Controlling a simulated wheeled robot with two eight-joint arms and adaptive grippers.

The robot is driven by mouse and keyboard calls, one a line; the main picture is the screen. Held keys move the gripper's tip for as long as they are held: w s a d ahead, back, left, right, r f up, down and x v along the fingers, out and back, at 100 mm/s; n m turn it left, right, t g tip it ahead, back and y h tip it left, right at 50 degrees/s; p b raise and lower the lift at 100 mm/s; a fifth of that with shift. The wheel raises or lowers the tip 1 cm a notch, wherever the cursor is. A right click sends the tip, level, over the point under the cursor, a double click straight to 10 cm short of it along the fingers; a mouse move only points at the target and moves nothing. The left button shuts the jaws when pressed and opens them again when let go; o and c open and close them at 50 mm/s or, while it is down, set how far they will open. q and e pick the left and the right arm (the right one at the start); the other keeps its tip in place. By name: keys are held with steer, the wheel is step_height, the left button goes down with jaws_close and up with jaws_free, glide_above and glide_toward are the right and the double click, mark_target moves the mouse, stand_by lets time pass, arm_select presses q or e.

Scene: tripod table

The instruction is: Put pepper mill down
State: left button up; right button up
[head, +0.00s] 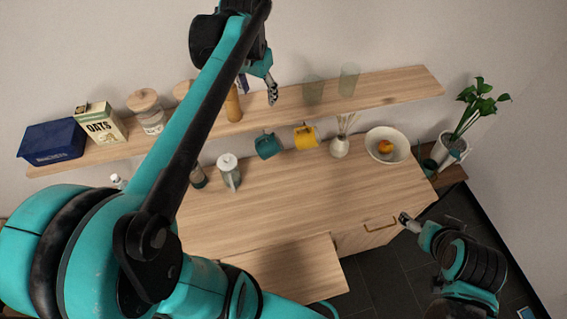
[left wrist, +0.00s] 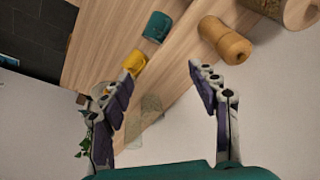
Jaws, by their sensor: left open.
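The pepper mill (head: 233,104) is a light brown wooden piece standing on the wall shelf, partly hidden behind my left arm in the head view. In the left wrist view the pepper mill (left wrist: 225,40) shows whole, beyond the tip of the right-hand finger. My left gripper (head: 271,92) is at the shelf, to the right of the mill. Its fingers (left wrist: 163,80) are spread wide with nothing between them. My right gripper (head: 405,220) is low at the right, by the cabinet front; its jaws are too small to judge.
The shelf (head: 395,90) also holds two green glasses (head: 349,79), an oats box (head: 101,123), a jar (head: 146,110) and a blue bin (head: 52,141). Below are a teal mug (head: 267,146), a yellow mug (head: 305,137), a vase (head: 340,147) and a bowl (head: 387,145). The countertop's middle is clear.

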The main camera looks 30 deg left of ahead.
arm_select(q)
steer(key=s+d+f+t, duration=0.4)
steer(key=s+d+f, duration=0.6)
steer(key=s+d, duration=0.2)
steer(key=shift+s+d+f+n+t+h, duration=0.15)
steer(key=shift+s+d+n+t+h, duration=0.2)
steer(key=shift+d, duration=0.4)
